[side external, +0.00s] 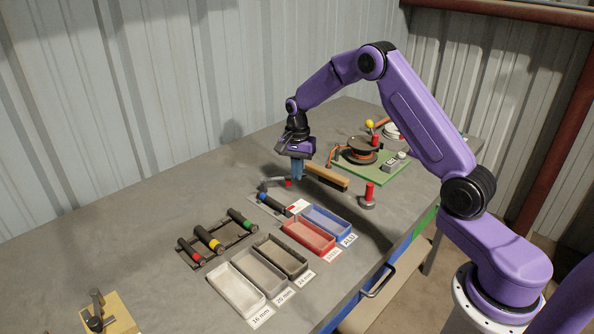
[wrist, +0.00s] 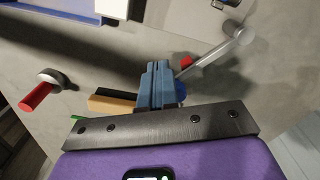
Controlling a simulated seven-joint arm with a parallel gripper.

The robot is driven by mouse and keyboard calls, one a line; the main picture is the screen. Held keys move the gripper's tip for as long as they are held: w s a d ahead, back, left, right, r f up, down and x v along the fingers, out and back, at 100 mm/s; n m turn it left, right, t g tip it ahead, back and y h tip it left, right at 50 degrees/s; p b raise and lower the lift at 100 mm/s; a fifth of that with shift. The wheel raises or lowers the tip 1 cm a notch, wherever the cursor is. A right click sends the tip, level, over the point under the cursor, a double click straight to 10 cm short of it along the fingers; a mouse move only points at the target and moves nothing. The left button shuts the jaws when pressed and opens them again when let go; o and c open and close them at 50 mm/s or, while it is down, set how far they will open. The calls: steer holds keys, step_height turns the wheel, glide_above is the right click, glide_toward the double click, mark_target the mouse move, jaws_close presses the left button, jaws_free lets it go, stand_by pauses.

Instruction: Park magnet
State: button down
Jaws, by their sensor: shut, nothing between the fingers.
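A red-handled piece with a round grey base, which may be the magnet, stands on the table right of my gripper in the side view (side external: 368,195). It also shows at the left in the wrist view (wrist: 42,92). My gripper (side external: 297,174) points down above the table with its blue fingers shut and empty. The fingers show near the middle of the wrist view (wrist: 155,68). A second small red piece (side external: 287,183) is below the fingers, close to a grey bar-like part (wrist: 212,57). The gap between fingers and these parts is hard to judge.
A wooden-handled brush (side external: 327,177) is just right of my gripper. Blue (side external: 326,222) and red (side external: 309,237) bins and several size-labelled trays stand in front. A rack (side external: 217,242) holds colour-banded tools. A green board (side external: 370,168) carries a reel.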

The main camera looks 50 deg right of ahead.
step_height(320, 180, up, 6)
steer(key=shift+f, duration=0.15)
stand_by(0.3)
steer(key=s+a+r+n, duration=0.3)
steer(key=s+a+n, duration=0.3)
steer(key=s+a, duration=0.25)
steer(key=s+a+r+n, duration=0.4)
steer(key=s+a+n, duration=0.25)
steer(key=s, duration=0.25)
steer(key=s+d+n, duration=0.2)
steer(key=s+n, duration=1.1)
steer(key=s, duration=1)
steer(key=shift+s+f, duration=0.15)
steer(key=shift+f, duration=0.2)
